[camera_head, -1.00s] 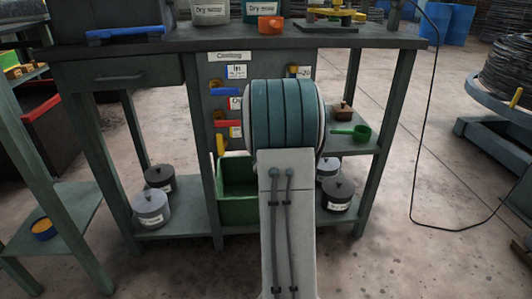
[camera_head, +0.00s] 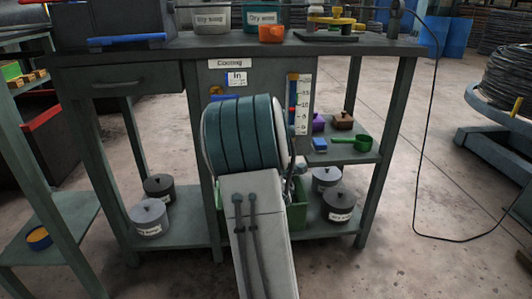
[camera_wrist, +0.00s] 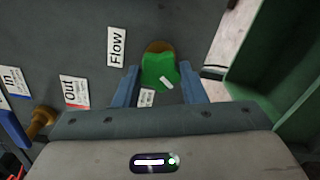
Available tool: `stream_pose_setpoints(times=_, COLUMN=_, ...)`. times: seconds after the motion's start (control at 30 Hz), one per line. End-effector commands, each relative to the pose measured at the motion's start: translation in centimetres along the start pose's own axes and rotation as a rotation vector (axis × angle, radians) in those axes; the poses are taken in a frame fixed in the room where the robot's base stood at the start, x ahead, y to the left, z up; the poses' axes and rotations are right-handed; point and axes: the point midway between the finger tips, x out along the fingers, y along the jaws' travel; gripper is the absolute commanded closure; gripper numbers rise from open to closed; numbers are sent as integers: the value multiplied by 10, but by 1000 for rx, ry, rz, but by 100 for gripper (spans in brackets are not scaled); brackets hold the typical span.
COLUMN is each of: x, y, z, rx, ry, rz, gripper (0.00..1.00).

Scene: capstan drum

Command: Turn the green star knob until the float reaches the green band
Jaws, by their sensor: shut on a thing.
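In the head view my arm hides the knob and gripper. A gauge with a white numbered scale (camera_head: 303,105) shows on the panel's right side. A narrow tube beside the scale has a small red part (camera_head: 292,115), too small to tell clearly whether it is the float. I cannot make out the green band.
"In" (camera_wrist: 12,82) and "Out" (camera_wrist: 75,92) labels lie left of the knob. A green bin (camera_wrist: 292,75) is close on the right. Grey pots stand below.

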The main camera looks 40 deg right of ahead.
Motion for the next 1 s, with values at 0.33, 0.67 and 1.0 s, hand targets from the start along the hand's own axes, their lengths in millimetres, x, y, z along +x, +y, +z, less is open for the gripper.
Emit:
stream_pose_setpoints(times=0.33, x=0, y=-1, z=0, rx=-97, ry=0, rz=-1, gripper=85)
stream_pose_setpoints(times=0.67, x=0, y=-1, z=0, rx=-104, ry=-1, rz=-1, gripper=85)
stream_pose_setpoints(times=1.0, x=0, y=-1, z=0, rx=-103, ry=0, rz=0, gripper=41)
